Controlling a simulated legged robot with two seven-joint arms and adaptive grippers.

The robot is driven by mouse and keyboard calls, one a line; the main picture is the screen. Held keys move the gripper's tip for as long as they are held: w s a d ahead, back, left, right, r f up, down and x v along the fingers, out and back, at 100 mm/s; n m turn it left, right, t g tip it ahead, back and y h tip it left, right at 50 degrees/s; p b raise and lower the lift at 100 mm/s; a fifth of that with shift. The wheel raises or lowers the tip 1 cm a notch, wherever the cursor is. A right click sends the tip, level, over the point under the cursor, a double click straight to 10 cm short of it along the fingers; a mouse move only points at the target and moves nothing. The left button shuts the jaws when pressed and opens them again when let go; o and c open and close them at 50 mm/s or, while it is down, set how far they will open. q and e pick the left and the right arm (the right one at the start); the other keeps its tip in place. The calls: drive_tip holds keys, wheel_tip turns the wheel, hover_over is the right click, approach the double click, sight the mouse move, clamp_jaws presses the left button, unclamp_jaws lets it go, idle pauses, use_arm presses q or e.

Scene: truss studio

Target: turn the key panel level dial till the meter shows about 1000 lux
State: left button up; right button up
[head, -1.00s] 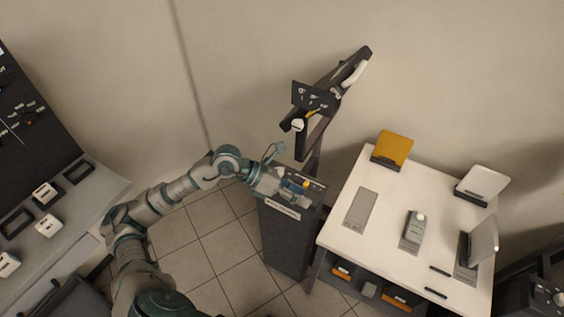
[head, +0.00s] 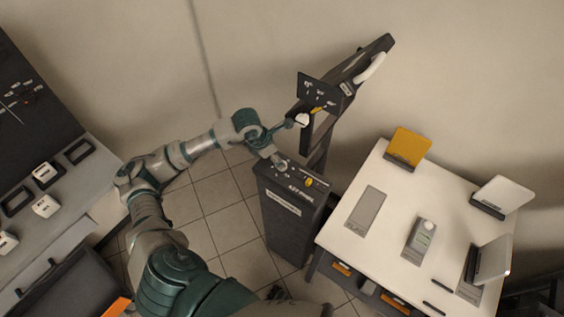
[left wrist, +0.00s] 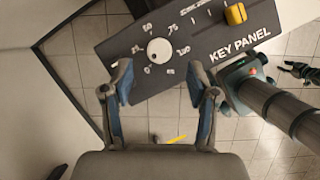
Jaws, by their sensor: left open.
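The key panel (head: 285,206) is a dark pedestal with a labelled sloped top; its top (left wrist: 205,40) fills the upper part of the left wrist view. The white round level dial (left wrist: 159,50) has printed numbers around it. My left gripper (left wrist: 160,82) is open, its two fingers either side of the dial in the picture, with the dial just beyond the tips; contact is not visible. In the head view my left gripper (head: 281,162) is over the panel's far end and hides the dial. A grey-green handheld meter (head: 420,236) lies on the white table; its reading is too small to read.
A yellow knob (left wrist: 236,14) sits on the panel beside the dial; it also shows in the head view (head: 309,182). A dark truss arm (head: 350,85) with a small control plate rises behind the panel. The white table (head: 385,215) is close on the right, holding several panels.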

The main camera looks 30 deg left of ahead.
use_arm(q)
drive_tip(key=x, duration=0.4)
drive_tip(key=shift+f, duration=0.25)
drive_tip(key=shift+w+f, duration=0.2)
drive_tip(key=shift+f, duration=0.5)
use_arm(e)
drive_tip(key=shift+s+a, duration=0.1)
drive_tip(key=shift+a, duration=0.05)
use_arm(q)
drive_tip(key=shift+c, duration=1.2)
drive_tip(key=shift+d, duration=0.15)
drive_tip(key=c, duration=0.8)
clamp_jaws()
use_arm(e)
drive_tip(key=shift+w, duration=0.2)
drive_tip(key=shift+f, duration=0.1)
